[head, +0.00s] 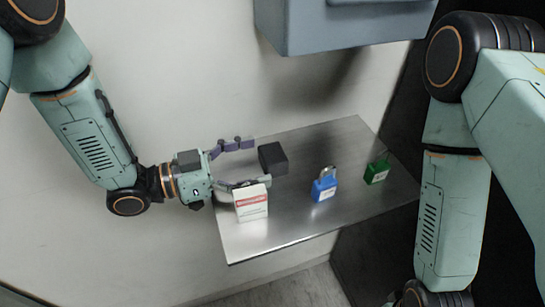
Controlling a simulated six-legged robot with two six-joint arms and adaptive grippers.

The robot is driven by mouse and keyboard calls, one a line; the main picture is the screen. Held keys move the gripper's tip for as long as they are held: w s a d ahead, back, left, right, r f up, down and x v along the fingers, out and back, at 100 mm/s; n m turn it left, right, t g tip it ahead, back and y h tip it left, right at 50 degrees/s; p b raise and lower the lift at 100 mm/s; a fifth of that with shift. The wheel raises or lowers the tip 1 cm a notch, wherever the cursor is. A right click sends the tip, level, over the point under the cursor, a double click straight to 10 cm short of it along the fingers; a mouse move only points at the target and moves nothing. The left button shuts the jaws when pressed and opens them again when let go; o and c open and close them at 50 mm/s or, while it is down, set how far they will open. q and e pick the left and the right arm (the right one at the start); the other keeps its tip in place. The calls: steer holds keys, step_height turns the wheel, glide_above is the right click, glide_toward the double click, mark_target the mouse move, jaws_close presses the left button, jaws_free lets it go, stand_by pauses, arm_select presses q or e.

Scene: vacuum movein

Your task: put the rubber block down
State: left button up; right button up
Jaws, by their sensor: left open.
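The rubber block (273,159) is a dark, nearly black box on the metal shelf (300,222), towards its back left. My left gripper (262,162) reaches in from the left and is open. Its two fingers are spread, the far one ending behind and left of the block, the near one in front of it. The block sits just beyond the fingertips; I cannot tell whether a finger touches it. My right arm comes down on the right side, and its gripper is out of view.
A white and red box (251,203) stands at the shelf's front left, close to the near finger. A blue padlock (324,187) and a green padlock (376,172) stand to the right. A grey cabinet (345,28) hangs above. The front middle of the shelf is clear.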

mark_target(272, 158)
arm_select(q)
steer(key=shift+x, duration=1.25)
steer(key=shift+a, duration=0.1)
steer(key=shift+c, duration=0.5)
steer(key=c, duration=1.4)
steer(key=shift+r, duration=0.1)
